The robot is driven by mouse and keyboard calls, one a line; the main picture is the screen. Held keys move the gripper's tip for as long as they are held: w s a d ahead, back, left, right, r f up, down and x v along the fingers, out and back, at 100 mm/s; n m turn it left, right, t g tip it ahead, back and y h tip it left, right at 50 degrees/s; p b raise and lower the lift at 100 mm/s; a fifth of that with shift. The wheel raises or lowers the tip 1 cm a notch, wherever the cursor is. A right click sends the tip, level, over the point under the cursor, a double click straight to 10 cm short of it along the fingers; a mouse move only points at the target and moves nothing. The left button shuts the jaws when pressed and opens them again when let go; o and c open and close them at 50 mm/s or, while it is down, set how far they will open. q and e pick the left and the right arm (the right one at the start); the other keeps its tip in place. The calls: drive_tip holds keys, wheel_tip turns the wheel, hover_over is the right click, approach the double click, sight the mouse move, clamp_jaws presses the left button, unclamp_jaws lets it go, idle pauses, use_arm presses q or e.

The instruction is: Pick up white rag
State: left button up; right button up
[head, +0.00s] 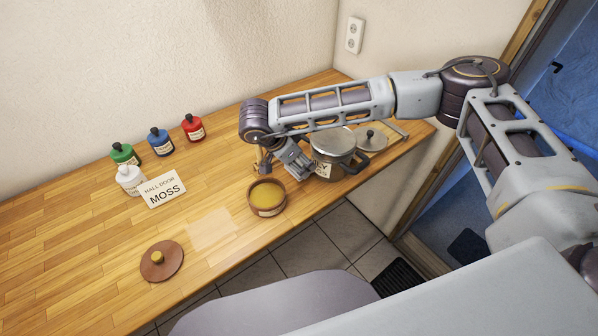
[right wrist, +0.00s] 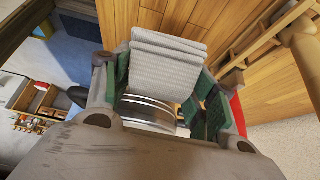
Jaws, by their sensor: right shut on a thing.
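The white rag (right wrist: 168,62) is a folded, ribbed, pale cloth. In the right wrist view it stands between the green-padded fingers of my right gripper (right wrist: 165,95), which is shut on it. In the head view my right gripper (head: 298,163) is low over the counter, just left of the steel pot (head: 331,143). I cannot make out the rag there; the gripper and arm seem to hide it. The pot also shows in the right wrist view (right wrist: 148,112), behind the fingers. My left gripper is not in view.
On the wooden counter (head: 85,235) are a bowl of yellow stuff (head: 267,197), a brown lid (head: 162,262), a pot lid (head: 371,139), a MOSS card (head: 162,189) and several bottles (head: 157,141). The counter's front left is clear. Its front edge drops to tiled floor (head: 300,258).

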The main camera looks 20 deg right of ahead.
drive_tip(key=shift+r, duration=1.35)
drive_tip(key=o, duration=0.3)
drive_tip(key=shift+c, duration=1)
drive_tip(key=shift+b, duration=0.3)
